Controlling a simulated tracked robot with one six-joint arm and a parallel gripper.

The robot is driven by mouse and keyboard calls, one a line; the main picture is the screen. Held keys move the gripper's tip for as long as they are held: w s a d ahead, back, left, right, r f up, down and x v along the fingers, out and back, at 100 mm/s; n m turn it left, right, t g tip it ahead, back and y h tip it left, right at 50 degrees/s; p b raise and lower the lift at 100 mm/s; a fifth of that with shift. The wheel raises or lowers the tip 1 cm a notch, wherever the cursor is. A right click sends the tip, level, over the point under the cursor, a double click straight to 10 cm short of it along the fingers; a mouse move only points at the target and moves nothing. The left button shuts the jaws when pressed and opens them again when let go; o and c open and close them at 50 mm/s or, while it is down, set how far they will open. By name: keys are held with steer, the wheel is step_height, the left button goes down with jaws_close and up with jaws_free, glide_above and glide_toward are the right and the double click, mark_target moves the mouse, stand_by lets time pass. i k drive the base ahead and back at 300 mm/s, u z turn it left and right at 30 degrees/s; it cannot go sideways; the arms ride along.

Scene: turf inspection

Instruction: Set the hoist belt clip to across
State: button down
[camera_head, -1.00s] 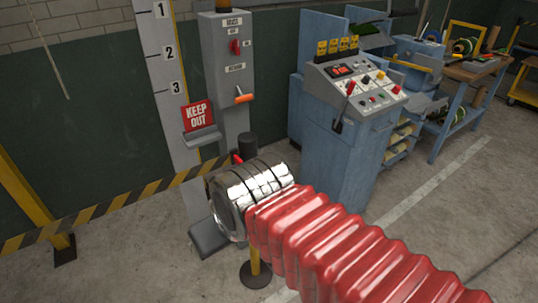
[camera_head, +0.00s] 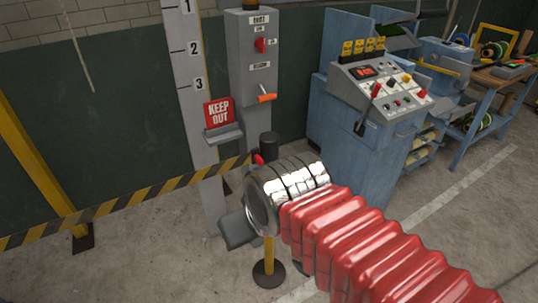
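A yellow-and-black striped belt (camera_head: 135,201) runs across the hoist front from the lower left to a post with a black top (camera_head: 268,146) and a yellow lower part. A red clip (camera_head: 259,159) shows at the belt's right end, against or very near the post head; whether it is latched cannot be told. My arm, with red bellows and a chrome end, reaches in from the lower right and covers the post's middle. The chrome end appears just below and in front of the clip. My gripper's fingers do not show.
A grey hoist mast (camera_head: 190,70) carries a red KEEP OUT sign (camera_head: 218,112). Beside it stands a grey switch box (camera_head: 258,90) with an orange lever. A blue control console (camera_head: 365,150) stands to the right, a workbench (camera_head: 490,85) beyond. Floor at the lower left is open.

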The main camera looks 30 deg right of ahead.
mark_target(257, 158)
steer(key=u, duration=0.05)
steer(key=i, duration=0.95)
steer(key=z, duration=0.05)
